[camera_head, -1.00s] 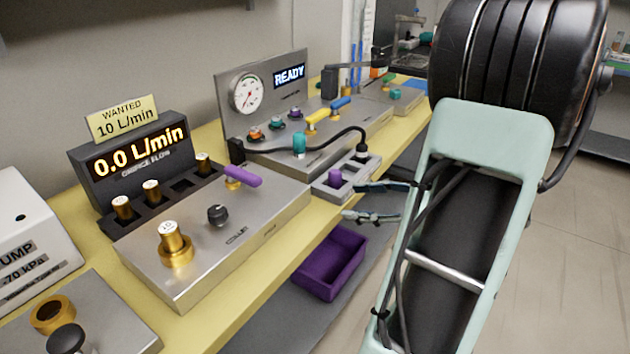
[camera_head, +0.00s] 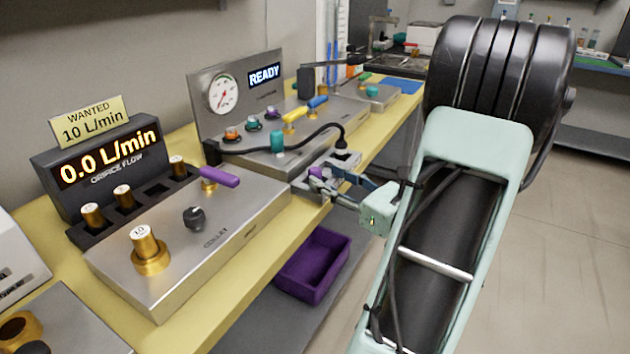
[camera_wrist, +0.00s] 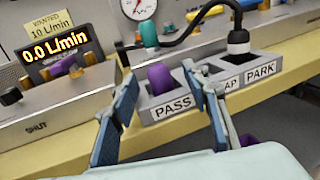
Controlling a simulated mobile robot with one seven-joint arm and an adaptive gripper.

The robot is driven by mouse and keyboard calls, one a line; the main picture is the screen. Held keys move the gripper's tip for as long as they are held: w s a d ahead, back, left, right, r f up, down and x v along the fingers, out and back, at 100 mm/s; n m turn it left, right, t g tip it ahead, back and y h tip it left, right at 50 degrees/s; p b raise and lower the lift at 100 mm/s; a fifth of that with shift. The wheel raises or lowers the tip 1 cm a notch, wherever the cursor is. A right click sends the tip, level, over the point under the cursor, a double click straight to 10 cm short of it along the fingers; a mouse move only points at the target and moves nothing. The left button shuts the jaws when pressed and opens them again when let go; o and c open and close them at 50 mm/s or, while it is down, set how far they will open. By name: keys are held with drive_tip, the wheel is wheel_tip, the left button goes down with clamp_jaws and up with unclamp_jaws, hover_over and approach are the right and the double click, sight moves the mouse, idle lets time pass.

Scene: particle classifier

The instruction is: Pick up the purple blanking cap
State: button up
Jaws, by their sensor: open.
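The purple blanking cap (camera_wrist: 161,78) stands upright in a grey holder (camera_wrist: 172,108) labelled PASS, CAP and PARK, in the socket nearest the PASS label in the wrist view. My gripper (camera_wrist: 158,74) is open and empty, with one blue-padded finger on each side of the cap in that view. The cap appears beyond the fingertips; I cannot tell whether they reach it. In the head view my gripper (camera_head: 332,183) is at the holder at the bench's front edge and mostly hides the cap.
A black plug (camera_wrist: 238,42) with a hose stands in the holder right of the cap. A purple lever (camera_head: 220,176) is on the metal block to the left. A purple bin (camera_head: 313,262) sits below the bench edge. Open floor lies to the right.

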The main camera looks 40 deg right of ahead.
sight(320, 174)
drive_tip(key=w, duration=0.2)
drive_tip(key=w+a+b, duration=0.1)
drive_tip(key=w, duration=0.1)
drive_tip(key=shift+w+f, duration=0.15)
drive_tip(key=shift+w, duration=0.1)
clamp_jaws()
